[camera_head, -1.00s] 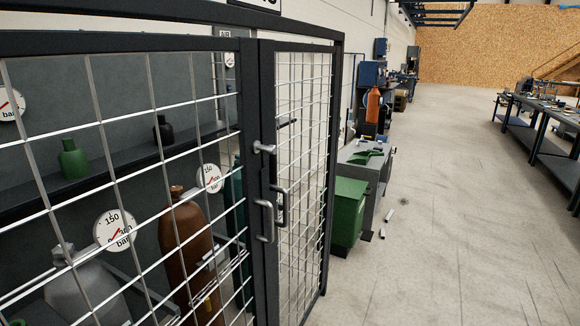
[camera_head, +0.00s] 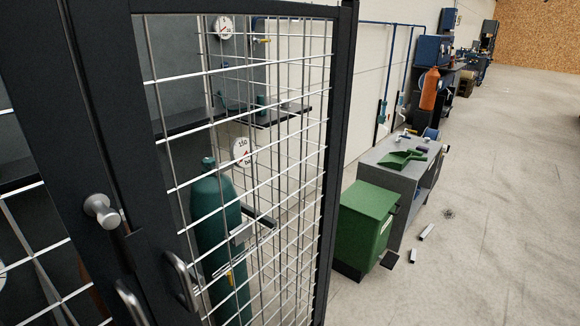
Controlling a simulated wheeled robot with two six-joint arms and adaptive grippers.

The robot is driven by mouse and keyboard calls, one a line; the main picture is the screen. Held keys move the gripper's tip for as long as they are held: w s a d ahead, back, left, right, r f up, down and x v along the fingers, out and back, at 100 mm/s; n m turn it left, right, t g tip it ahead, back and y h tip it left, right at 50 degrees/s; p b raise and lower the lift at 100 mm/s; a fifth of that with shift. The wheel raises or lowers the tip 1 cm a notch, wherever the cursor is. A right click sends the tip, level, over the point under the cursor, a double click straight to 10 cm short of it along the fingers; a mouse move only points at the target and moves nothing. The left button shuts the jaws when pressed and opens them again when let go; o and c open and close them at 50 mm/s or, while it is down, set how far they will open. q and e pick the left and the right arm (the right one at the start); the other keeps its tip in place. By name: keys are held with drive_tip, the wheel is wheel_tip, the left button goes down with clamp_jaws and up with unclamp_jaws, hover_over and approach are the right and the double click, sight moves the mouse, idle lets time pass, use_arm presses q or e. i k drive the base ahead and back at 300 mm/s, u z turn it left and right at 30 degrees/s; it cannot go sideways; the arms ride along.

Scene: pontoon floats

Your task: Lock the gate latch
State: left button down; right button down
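The gate latch (camera_head: 102,210) is a grey metal knob on the dark frame where the two mesh doors meet, at the left of the head view. The dark gate frame (camera_head: 106,130) runs up past it. Two curved pull handles, a right one (camera_head: 183,280) and a left one (camera_head: 131,303), sit below the latch, one on each side of the door seam. The doors look closed or nearly closed; I cannot tell whether the latch is engaged. Neither of my grippers is in view.
Behind the right mesh door stands a teal gas cylinder (camera_head: 219,240) with a gauge (camera_head: 242,151) nearby. Right of the cage are a green bin (camera_head: 366,225) and a grey bench (camera_head: 388,175) with a green dustpan (camera_head: 402,159). The concrete floor (camera_head: 500,220) at right is mostly open, with small loose pieces near the bin.

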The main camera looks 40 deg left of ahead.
sight(97, 205)
drive_tip(key=i, duration=2.45)
drive_tip(key=u, duration=3.65)
